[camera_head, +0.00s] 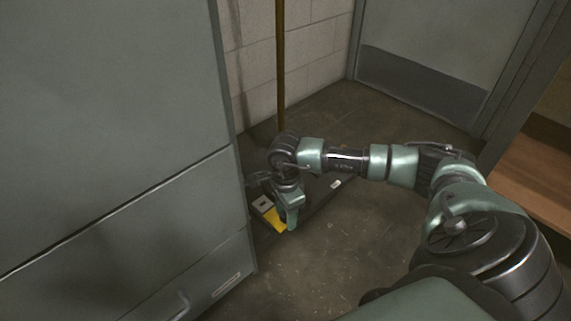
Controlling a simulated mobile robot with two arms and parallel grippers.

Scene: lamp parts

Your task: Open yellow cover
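The yellow cover (276,223) shows as a small yellow patch on a low dark surface, just right of the large grey cabinet. A pale grey part (262,204) adjoins it on its upper left. My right gripper (290,222) is at the right end of the yellow cover and hides part of it. I cannot tell whether the fingers touch the cover or are open or shut. My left gripper is out of view.
The large grey cabinet (110,120) fills the left side, close to the gripper. A brown pole (281,70) stands behind against the block wall. A grey door (450,50) is at the back right, and a wooden bench (535,180) at the right edge. The floor (330,260) in front is clear.

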